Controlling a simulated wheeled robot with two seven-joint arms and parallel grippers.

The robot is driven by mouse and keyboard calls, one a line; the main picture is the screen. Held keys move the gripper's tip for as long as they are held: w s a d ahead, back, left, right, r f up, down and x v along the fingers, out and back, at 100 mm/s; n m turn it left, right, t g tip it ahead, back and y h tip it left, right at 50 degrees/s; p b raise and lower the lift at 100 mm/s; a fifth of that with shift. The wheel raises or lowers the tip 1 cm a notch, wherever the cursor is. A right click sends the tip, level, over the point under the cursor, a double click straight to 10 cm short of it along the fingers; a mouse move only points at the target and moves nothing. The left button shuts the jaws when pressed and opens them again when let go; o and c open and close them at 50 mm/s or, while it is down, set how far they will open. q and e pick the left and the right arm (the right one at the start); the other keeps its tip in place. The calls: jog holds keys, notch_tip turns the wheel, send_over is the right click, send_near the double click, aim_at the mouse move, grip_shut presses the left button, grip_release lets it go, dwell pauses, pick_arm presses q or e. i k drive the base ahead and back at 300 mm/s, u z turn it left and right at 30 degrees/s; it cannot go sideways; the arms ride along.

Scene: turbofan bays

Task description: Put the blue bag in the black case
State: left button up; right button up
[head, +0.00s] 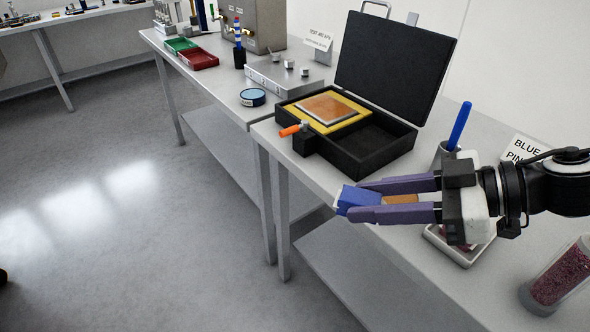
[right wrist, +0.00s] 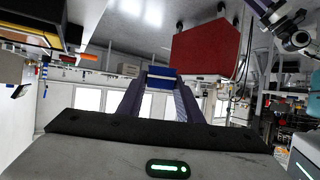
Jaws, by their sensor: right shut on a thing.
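The black case (head: 372,158) stands open on the near bench, with its lid (head: 395,65) tilted up at the back. A yellow insert (head: 352,123) with a copper-coloured plate (head: 328,107) fills its left part; the right part is dark and looks empty. My right gripper (head: 366,201) is shut on the blue bag (head: 350,197) at its purple fingertips. The bag is in front of the case, near the bench's front edge, apart from the case. The bag also shows between the fingers in the right wrist view (right wrist: 161,74).
An orange-handled tool (head: 292,130) is at the case's front left corner. A blue round tin (head: 252,97) lies to the left. A cup with a blue pen (head: 459,126), a sign (head: 525,150) and a jar (head: 560,279) stand to the right.

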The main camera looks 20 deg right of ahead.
aim_at(348, 145)
jog(key=z, duration=0.05)
jog(key=k, duration=0.3)
jog(key=u, duration=0.8)
jog(key=i, duration=1.55)
jog(key=z, duration=1.4)
jog(key=i, duration=0.6)
jog(key=z, duration=0.55)
